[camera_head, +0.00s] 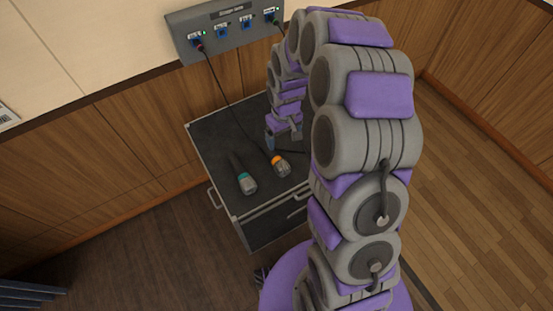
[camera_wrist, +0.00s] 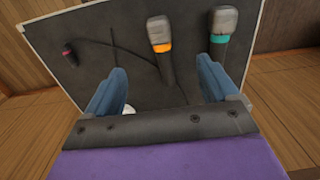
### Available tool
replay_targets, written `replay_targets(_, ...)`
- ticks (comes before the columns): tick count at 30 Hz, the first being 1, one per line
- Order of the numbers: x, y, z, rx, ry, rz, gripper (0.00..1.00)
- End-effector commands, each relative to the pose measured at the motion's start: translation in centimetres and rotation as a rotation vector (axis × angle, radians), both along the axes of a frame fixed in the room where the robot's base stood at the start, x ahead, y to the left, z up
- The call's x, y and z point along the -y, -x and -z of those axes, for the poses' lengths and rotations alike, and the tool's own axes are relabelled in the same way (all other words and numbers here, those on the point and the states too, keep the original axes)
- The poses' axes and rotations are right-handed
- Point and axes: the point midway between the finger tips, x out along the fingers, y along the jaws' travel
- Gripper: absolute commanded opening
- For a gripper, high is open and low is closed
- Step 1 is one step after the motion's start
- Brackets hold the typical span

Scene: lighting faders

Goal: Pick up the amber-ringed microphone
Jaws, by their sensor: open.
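The amber-ringed microphone (camera_head: 282,170) lies on the dark top of a case, with its grey head toward the front edge and a cable near its tail. In the wrist view, the amber-ringed microphone (camera_wrist: 160,34) shows its head and ring beyond my fingers, and its dark body reaches down into the space between them. My gripper (camera_head: 284,139) is open and empty above the case, just behind the microphone in the head view. In the wrist view, my gripper (camera_wrist: 164,84) has its two blue fingers wide apart. I cannot tell its exact height above the microphone.
A teal-ringed microphone (camera_head: 247,184) lies left of the amber one; in the wrist view it (camera_wrist: 224,22) is on the right, near my right finger. A grey wall panel (camera_head: 228,30) with sockets has cables plugged in. A red-ended connector (camera_wrist: 69,54) lies on the case (camera_head: 217,143).

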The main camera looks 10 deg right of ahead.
Motion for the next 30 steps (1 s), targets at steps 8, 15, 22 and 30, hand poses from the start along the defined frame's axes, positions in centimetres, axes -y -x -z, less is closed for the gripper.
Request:
replay_targets(8, -0.6, -1.8, 3.3, 0.014, 0.009, -0.02, 0.87)
replay_targets(15, -0.2, -1.7, 6.3, 0.007, 0.006, -0.019, 0.87)
replay_targets(22, 0.0, -1.7, 10.9, 0.008, 0.002, -0.019, 0.87)
replay_targets(30, -0.4, -1.8, 15.1, 0.012, 0.007, -0.02, 0.87)
